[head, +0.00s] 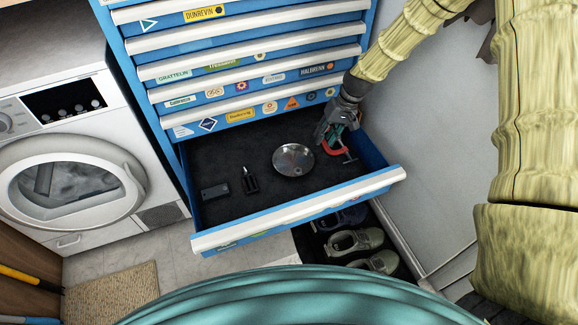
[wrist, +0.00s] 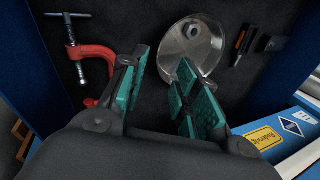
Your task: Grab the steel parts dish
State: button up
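The steel parts dish (head: 294,159) is a round shiny shallow dish lying in the open bottom drawer, right of the drawer's middle. In the wrist view the dish (wrist: 174,50) is at top centre, with a hex nut (wrist: 192,31) inside it. My gripper (head: 336,132) is in the drawer's right part, right of and behind the dish. In the wrist view my gripper (wrist: 163,62) has its two teal-padded fingers apart with nothing held between them. The right finger hides part of the dish's lower edge.
A red clamp (wrist: 92,52) lies close to my gripper at the drawer's right side. A small black tool (head: 250,182) and a dark box (head: 214,191) lie left of the dish. The blue drawer (head: 300,208) has raised walls; closed drawers (head: 245,70) rise behind.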

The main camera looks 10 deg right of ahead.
aim_at(310, 162)
jog(key=b+x, duration=0.2)
jog(key=x, duration=0.8)
jog(key=shift+s+a+f, duration=0.15)
jog(key=shift+f, duration=0.2)
jog(key=shift+r, duration=0.1)
grip_shut()
